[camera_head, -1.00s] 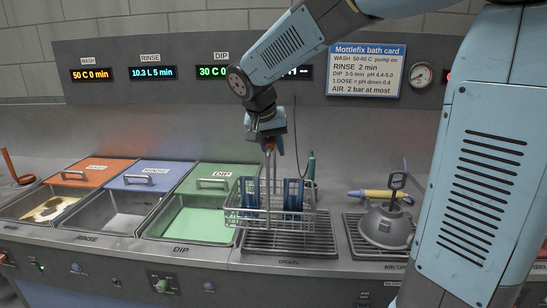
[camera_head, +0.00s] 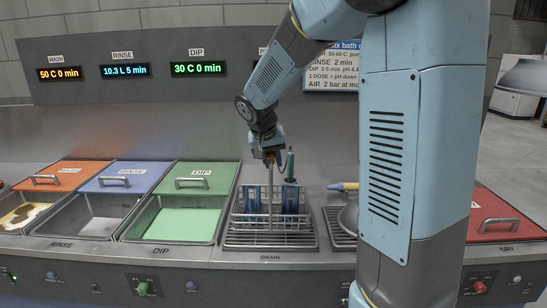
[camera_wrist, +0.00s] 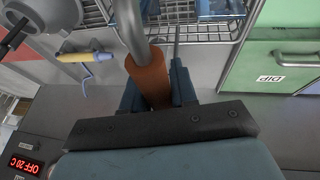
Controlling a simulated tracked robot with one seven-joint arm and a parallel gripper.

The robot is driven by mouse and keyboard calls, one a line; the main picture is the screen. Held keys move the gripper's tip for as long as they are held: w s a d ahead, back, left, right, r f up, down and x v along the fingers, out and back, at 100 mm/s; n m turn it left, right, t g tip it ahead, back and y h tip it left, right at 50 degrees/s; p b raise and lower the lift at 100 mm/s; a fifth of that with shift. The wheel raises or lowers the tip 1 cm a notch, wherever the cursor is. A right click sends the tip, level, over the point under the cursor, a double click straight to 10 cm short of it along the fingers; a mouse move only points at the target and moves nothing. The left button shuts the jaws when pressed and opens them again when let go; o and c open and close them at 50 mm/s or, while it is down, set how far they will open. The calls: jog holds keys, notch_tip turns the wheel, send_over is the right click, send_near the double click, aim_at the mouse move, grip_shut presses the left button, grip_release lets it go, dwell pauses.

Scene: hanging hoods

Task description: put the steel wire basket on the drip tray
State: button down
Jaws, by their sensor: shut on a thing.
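The steel wire basket (camera_head: 272,221) holds blue pieces in its slots and has a tall handle. My gripper (camera_head: 269,158) is shut on the brown grip (camera_wrist: 149,82) at the top of that handle. The basket hangs upright below it, and its wires also show in the wrist view (camera_wrist: 200,32). The drip tray (camera_head: 270,242), a ribbed grey tray above the DRAIN label, is directly beneath the basket in the head view. The basket hides part of the tray, and I cannot tell whether they touch.
The open green DIP tank (camera_head: 185,222) is just left of the tray, with the RINSE tank (camera_head: 97,215) beyond it. A second ribbed tray (camera_head: 338,228) is to the right, partly behind my arm.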

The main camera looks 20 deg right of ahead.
jog(key=shift+f, duration=1.5)
jog(key=c, duration=0.9)
grip_release()
